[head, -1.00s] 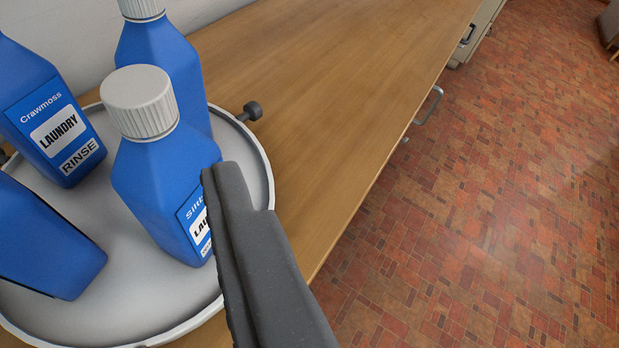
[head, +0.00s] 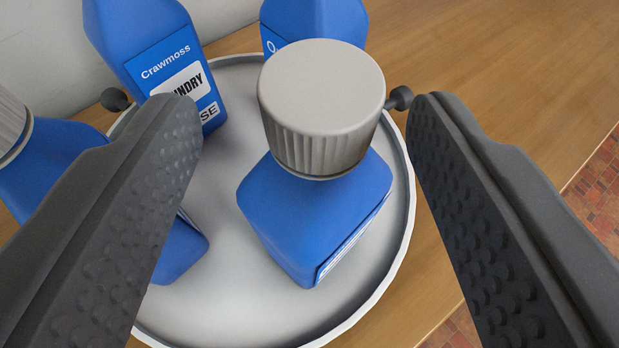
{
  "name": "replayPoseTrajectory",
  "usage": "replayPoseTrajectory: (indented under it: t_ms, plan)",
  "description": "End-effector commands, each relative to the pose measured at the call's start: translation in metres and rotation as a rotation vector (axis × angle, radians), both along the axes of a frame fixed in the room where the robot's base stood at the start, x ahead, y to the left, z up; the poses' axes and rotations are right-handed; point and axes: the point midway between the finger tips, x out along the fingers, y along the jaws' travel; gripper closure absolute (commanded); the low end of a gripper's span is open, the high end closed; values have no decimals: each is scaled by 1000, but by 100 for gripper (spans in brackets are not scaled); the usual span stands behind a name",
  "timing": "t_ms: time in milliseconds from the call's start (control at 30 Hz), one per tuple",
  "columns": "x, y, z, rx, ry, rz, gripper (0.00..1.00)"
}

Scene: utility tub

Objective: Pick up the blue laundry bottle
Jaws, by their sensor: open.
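Several blue laundry bottles stand in a round tub. The nearest blue bottle (head: 300,215), with a ribbed grey cap, stands upright between my gripper's fingers as seen here, its label mostly turned away. My gripper (head: 308,110) is open and empty, one dark finger on each side of that bottle. I cannot tell whether either finger touches it. A second blue bottle (head: 140,40), labelled Crawmoss, stands behind the left finger. A third blue bottle (head: 315,20) stands at the back. Another blue bottle (head: 45,165) at the left is partly hidden by the left finger.
The pale round tub (head: 402,240) has a raised rim and dark knobs (head: 399,97) on its sides. It rests on a wooden counter (head: 480,50), clear to the right. A pale wall (head: 40,50) is at the back left; red floor (head: 600,185) shows at the right.

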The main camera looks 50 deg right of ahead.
Motion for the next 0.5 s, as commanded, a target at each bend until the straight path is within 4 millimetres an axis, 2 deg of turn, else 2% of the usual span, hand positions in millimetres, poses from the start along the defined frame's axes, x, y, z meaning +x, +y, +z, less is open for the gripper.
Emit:
replayPoseTrajectory:
  t_ms: [500]
  plan:
    - [29,-36,-18,-1,-1,1,45]
